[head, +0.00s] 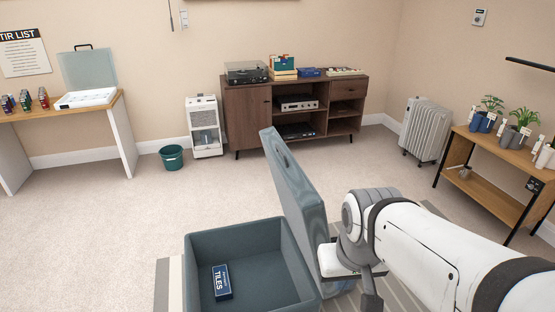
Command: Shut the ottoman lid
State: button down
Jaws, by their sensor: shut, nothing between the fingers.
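The ottoman (199,247) is a dark teal open box in the lower middle of the head view. Its lid (300,208) stands raised at the box's right side, nearly upright and leaning a little to the left at the top. A blue box marked "TILES" (222,282) lies inside on the floor of the ottoman. My gripper (328,262) is shut and empty, at the right, outer side of the lid, low down. It is close against the lid, but I cannot tell whether it touches. My arm covers the floor to the right.
The ottoman stands on a striped rug (170,285). A wooden cabinet (244,115) with a record player, a white appliance (205,128) and a green bin (172,157) line the back wall. A radiator (426,130) and plant bench (480,188) stand right. Carpet left of the ottoman is clear.

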aim_at(303, 207)
jog(key=z, duration=0.05)
jog(key=i, duration=1)
jog(key=u, duration=0.05)
